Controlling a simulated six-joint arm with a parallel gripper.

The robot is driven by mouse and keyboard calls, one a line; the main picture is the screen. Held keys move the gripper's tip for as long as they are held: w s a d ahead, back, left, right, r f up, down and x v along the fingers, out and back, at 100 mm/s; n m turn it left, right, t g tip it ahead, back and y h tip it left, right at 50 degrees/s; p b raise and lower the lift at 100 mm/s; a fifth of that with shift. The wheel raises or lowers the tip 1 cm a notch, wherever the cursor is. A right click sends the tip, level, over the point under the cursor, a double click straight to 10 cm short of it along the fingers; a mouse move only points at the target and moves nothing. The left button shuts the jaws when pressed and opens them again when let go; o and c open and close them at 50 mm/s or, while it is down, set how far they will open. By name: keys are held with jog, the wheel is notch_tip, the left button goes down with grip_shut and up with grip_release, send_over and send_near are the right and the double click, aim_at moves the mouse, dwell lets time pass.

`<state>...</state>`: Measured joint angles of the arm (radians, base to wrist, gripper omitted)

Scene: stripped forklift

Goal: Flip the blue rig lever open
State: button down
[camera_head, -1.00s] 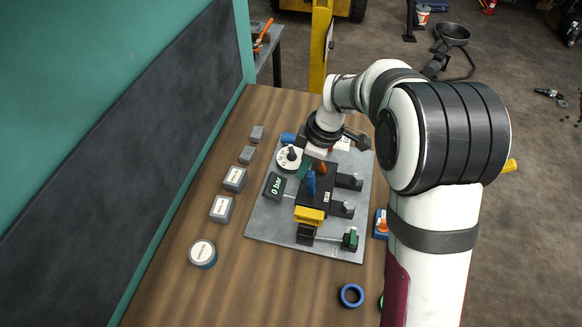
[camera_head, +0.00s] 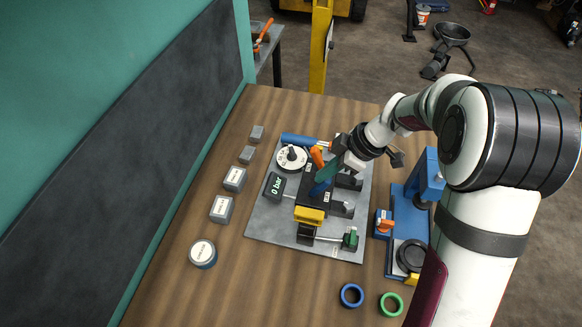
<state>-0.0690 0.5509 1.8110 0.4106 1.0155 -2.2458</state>
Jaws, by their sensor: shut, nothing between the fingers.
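The rig is a black block (camera_head: 310,203) on a grey plate (camera_head: 270,222) on the wooden bench. The blue lever (camera_head: 319,188) stands on the block and leans to the right, its upper end close to my gripper's fingertips. An orange lever (camera_head: 317,156) is just behind it, tilted to the left. My gripper (camera_head: 326,174) is shut and empty, its greenish fingers pointing down-left at the blue lever's top. I cannot tell if they touch it. The fingers hide part of the block.
A gauge reading 0 bar (camera_head: 275,186) and a white dial (camera_head: 291,158) sit on the plate's left. A blue press-like fixture (camera_head: 418,205) stands at right. A blue ring (camera_head: 351,295) and a green ring (camera_head: 391,304) lie in front. Several small grey boxes line the left.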

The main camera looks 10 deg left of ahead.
jog(key=shift+d+f, duration=0.15)
jog(key=shift+d, duration=0.15)
jog(key=a+r+v, duration=0.1)
jog(key=v, duration=0.8)
jog(key=shift+a+r, duration=0.15)
jog(key=shift+a, duration=0.2)
